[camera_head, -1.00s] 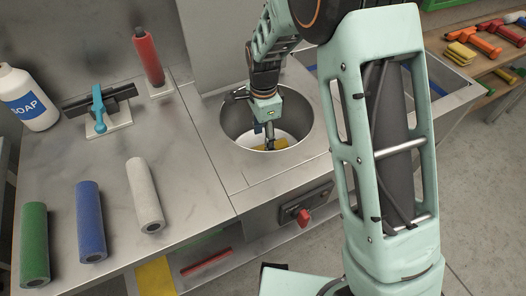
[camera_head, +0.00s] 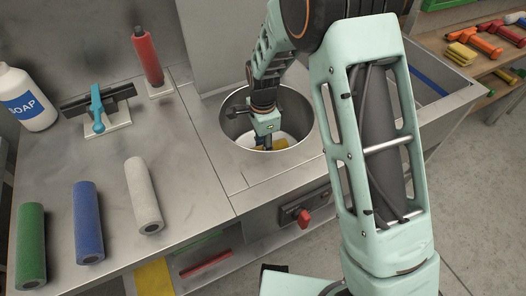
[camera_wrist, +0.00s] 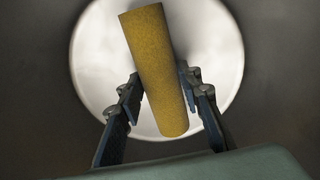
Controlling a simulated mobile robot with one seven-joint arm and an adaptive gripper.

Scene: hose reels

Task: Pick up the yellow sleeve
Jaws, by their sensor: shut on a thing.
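The yellow sleeve (camera_wrist: 156,65) is a rough yellow cylinder. In the wrist view it stands out between the two fingers of my gripper (camera_wrist: 162,105), slightly tilted, over the bright round bottom of the basin. My gripper is shut on it. In the head view my gripper (camera_head: 266,142) is down inside the round metal basin (camera_head: 229,130), and only a small yellow part of the sleeve (camera_head: 281,143) shows beside it. The rest of the sleeve is hidden by the gripper and the basin rim.
The basin wall surrounds my gripper closely.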

